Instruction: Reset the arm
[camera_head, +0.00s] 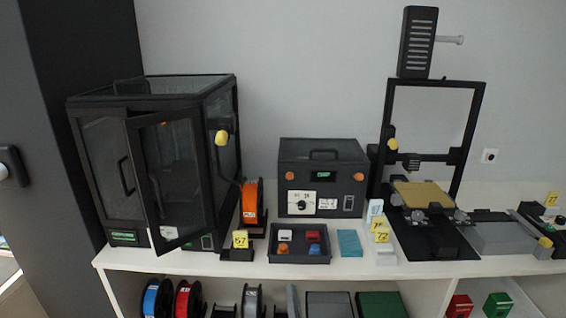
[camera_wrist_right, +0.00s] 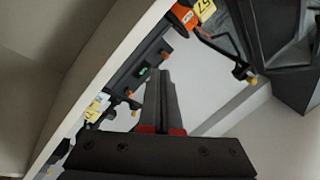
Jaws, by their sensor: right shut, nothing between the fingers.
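My right gripper (camera_wrist_right: 158,72) shows in the right wrist view. Its two dark grey fingers with red bases lie together with nothing between them. It points toward the white shelf top and the dark control box, apart from any object as far as I can tell. I cannot make out the right gripper clearly in the head view. My left gripper is in neither view.
The shelf top (camera_head: 340,268) bears a black enclosure with its door ajar (camera_head: 172,178), an orange spool (camera_head: 250,203), a control box (camera_head: 322,178), a small parts tray (camera_head: 299,257) and an open-frame printer (camera_head: 428,190). Spools and boxes sit below.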

